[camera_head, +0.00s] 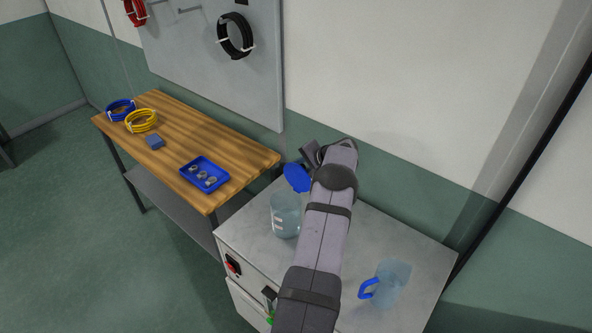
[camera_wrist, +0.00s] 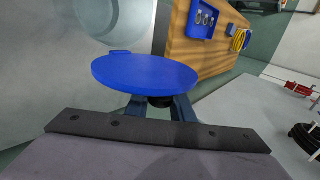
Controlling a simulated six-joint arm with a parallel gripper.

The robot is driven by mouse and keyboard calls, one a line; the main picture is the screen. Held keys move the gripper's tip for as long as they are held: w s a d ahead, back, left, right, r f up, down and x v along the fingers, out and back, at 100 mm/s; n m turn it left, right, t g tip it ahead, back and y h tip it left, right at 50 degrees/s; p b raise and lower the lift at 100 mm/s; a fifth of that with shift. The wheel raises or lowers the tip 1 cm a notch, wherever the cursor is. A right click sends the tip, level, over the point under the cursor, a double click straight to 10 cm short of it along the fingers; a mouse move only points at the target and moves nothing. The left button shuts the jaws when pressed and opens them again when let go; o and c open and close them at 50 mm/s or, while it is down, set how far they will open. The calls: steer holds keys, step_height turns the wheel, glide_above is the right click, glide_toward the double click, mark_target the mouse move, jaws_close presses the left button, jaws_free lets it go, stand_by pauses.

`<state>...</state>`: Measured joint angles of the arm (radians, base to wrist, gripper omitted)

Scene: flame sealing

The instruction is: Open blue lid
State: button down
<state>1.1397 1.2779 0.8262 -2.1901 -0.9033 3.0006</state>
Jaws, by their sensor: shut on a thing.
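The blue lid (camera_head: 297,177) is held by my gripper (camera_head: 309,160) above and a little right of a clear jar (camera_head: 285,217), apart from its body. The lid is tilted on edge in the head view. In the wrist view, the lid (camera_wrist: 145,73) is a flat blue disc in front of my gripper (camera_wrist: 158,105), whose fingers are shut on its underside. The jar stands upright on the grey cabinet top (camera_head: 243,237), and its mouth looks open. My arm hides part of the cabinet top.
A clear jug (camera_head: 390,282) with a blue handle stands at the cabinet's right. A wooden table (camera_head: 232,151) at the left holds a blue tray (camera_head: 204,174) of small parts, a blue block (camera_head: 155,142) and coiled cables. The wall is close behind.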

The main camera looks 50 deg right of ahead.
stand_by(0.4)
steer(key=c, duration=1.6)
jaws_free()
steer(key=shift+s+r, duration=0.1)
steer(key=shift+b+v, duration=1.65)
steer(key=shift+v, duration=1.9)
